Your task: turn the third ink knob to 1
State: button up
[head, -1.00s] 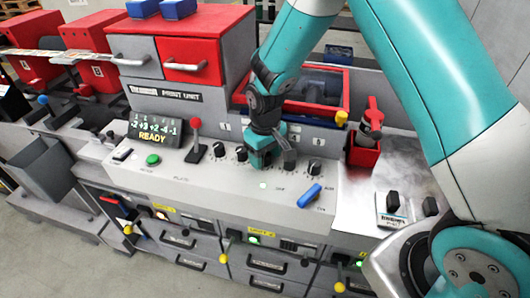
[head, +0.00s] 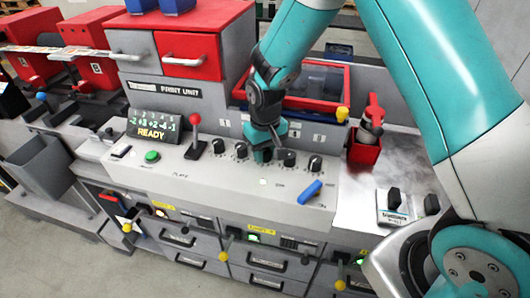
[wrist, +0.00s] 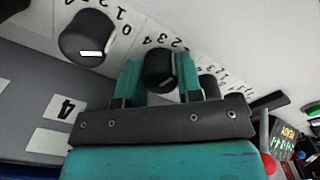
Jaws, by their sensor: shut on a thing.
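The ink knobs are a row of black knobs on the grey sloped panel (head: 225,180). My gripper (head: 263,154) is at the third knob from the left and mostly hides it in the head view. In the wrist view the third knob (wrist: 159,66) stands between my two teal fingers, which are shut on it. Digits of its scale show beside it; its exact setting cannot be read. The fourth knob (head: 289,158) and fifth knob (head: 315,164) are to the right. The display (head: 153,126) shows a row of signed numbers above READY.
A red lever (head: 195,125) and green button (head: 152,157) are left of the knobs. A blue handle (head: 309,192) is to the lower right. A red holder (head: 364,147) stands further right. A neighbouring knob (wrist: 86,38) is close beside my gripper.

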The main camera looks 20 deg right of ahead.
aim_at(265, 150)
jog(key=shift+m+b, duration=0.45)
jog(key=shift+m, duration=1.15)
jog(key=shift+w, duration=0.1)
jog(key=o, duration=0.9)
jog(key=shift+r, duration=0.15)
notch_tip(265, 150, up, 17)
jog(key=b, duration=0.4)
jog(key=shift+r, duration=0.1)
